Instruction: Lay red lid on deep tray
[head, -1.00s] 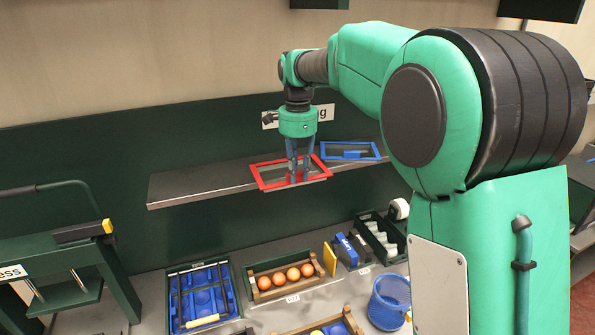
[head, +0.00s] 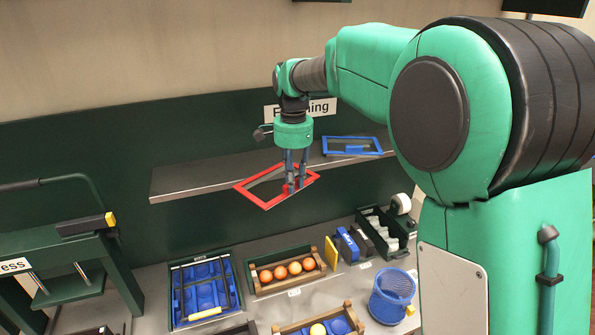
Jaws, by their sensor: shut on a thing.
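The red lid (head: 250,198) is a rectangular red frame with a pane and a red grip in its middle. My gripper (head: 295,186) points down and is shut on that grip. It holds the lid in the air by the shelf's front edge, above the bench trays. A wooden-sided tray (head: 256,284) holds several oranges in a row.
A blue-framed lid (head: 338,154) lies on the grey shelf (head: 190,180). On the bench are a dark tray (head: 235,312) with blue moulds, a dark crate (head: 372,216), a blue basket (head: 392,292) and a yellow panel (head: 331,250). A green press (head: 108,262) stands left.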

